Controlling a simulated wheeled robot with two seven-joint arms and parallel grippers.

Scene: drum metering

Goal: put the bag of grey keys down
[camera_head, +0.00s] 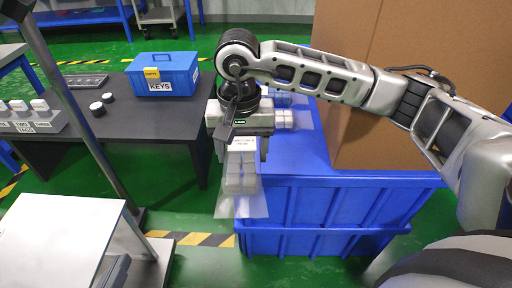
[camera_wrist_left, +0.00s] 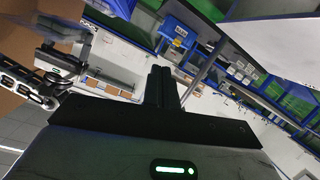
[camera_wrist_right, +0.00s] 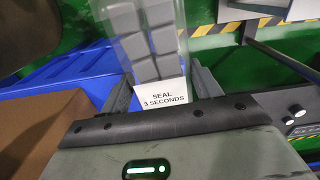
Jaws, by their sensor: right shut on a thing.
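The bag of grey keys (camera_head: 240,178) is clear, with grey blocks inside and a white label at its top. My right gripper (camera_head: 240,145) is shut on the bag's top, and the bag hangs below it in front of the blue crate's (camera_head: 320,215) near side. In the right wrist view the bag (camera_wrist_right: 150,40) sits between the fingers, its label reading "SEAL 3 SECONDS". My left gripper is outside the head view. Its fingers (camera_wrist_left: 162,85) look closed together and empty in the left wrist view. The gap between bag and crate is unclear.
More bags of pale blocks (camera_head: 284,119) lie on the blue crate top behind my right gripper. A tall cardboard box (camera_head: 385,130) stands there at right. A dark table (camera_head: 150,125) holds a blue KEYS box (camera_head: 163,73). A grey post (camera_head: 75,110) stands at left.

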